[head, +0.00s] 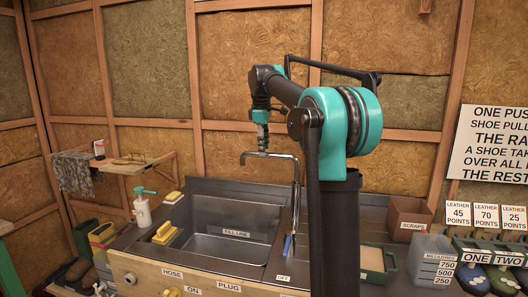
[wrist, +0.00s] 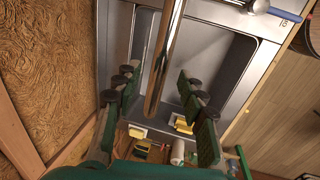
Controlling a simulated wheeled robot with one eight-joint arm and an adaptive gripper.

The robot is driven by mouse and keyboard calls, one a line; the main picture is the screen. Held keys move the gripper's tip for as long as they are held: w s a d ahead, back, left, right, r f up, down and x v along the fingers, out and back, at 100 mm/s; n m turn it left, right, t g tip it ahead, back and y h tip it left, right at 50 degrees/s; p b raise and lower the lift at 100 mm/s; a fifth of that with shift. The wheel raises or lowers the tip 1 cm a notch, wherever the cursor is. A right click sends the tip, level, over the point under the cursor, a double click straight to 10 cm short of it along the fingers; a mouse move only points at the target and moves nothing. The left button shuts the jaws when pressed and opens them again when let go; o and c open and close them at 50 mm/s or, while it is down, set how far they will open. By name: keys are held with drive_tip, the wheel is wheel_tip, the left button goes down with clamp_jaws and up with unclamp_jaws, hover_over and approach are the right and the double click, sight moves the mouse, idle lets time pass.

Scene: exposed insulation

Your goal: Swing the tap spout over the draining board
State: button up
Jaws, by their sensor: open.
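The tap spout (head: 270,154) is a chrome tube at the top of a tall riser (head: 296,195). It points left above the sink basin (head: 230,248). A blue tap lever (head: 288,246) sits low by the riser. The grey draining board (head: 374,212) lies right of the basin, partly hidden behind my arm. My gripper (head: 262,142) points down at the spout. In the wrist view the spout (wrist: 166,55) runs between the two open green-padded fingers of my gripper (wrist: 155,105), with a visible gap on both sides.
A soap bottle (head: 142,210) and yellow sponges (head: 165,233) stand left of the basin. A brown scraps bin (head: 408,218), a green tray (head: 377,262) and a measuring jug (head: 432,262) are at right. The insulated wall (head: 230,165) rises close behind the sink.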

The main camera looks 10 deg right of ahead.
drive_tip(key=shift+w+d+f, duration=0.1)
drive_tip(key=shift+w+f, duration=0.1)
drive_tip(key=shift+f, duration=0.8)
clamp_jaws()
